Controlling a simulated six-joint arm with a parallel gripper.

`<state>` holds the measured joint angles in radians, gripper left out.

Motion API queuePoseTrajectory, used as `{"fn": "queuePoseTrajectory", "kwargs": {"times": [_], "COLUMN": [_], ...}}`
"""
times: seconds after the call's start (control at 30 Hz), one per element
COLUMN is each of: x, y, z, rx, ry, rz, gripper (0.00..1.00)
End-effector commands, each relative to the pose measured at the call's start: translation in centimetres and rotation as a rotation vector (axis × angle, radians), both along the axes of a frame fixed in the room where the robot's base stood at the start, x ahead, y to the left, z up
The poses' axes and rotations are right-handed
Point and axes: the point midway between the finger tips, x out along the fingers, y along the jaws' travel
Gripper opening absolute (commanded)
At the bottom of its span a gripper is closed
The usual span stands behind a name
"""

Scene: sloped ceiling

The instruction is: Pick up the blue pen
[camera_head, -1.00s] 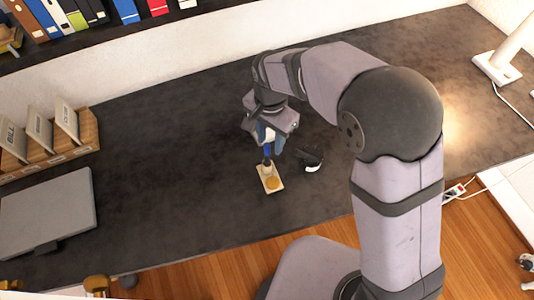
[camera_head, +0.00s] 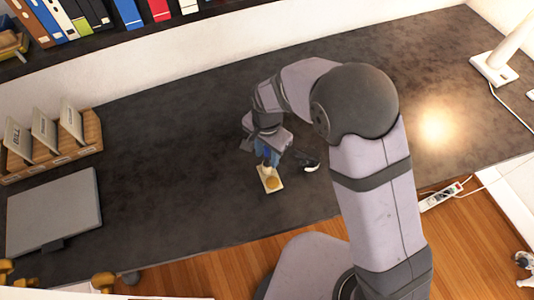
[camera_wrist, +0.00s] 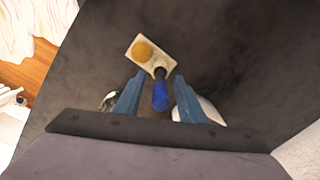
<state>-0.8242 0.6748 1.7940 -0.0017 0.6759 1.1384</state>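The blue pen (camera_wrist: 160,97) shows in the wrist view, with its blue end towards me and its dark lower part at the edge of a small beige stand (camera_wrist: 133,58) with a round golden disc. In the head view the stand (camera_head: 262,186) lies on the dark desk, and my gripper largely hides the pen. My gripper (camera_wrist: 158,80) is open, with one blue finger on each side of the pen and visible gaps between. In the head view my gripper (camera_head: 268,160) is low, right by the stand.
A small black-and-white object (camera_head: 309,161) lies just right of the stand. A white rounded object (camera_wrist: 211,111) shows beside the right finger in the wrist view. A grey laptop-like slab (camera_head: 52,210) and a wooden file holder (camera_head: 88,138) are at left. The desk between is clear.

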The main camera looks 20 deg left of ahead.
Motion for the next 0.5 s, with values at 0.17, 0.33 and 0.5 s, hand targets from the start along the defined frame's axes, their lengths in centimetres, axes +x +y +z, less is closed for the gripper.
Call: {"fn": "queuePoseTrajectory", "kwargs": {"times": [0.17,0.33,0.5], "x": [0.0,0.1,0.1], "y": [0.0,0.0,0.0], "z": [-1.5,-2.0,-2.0], "rx": [-0.001,0.001,0.001], "ry": [-0.001,-0.003,-0.003], "rz": [-0.001,-0.001,-0.001], "gripper": [0.36,0.36,0.34]}}
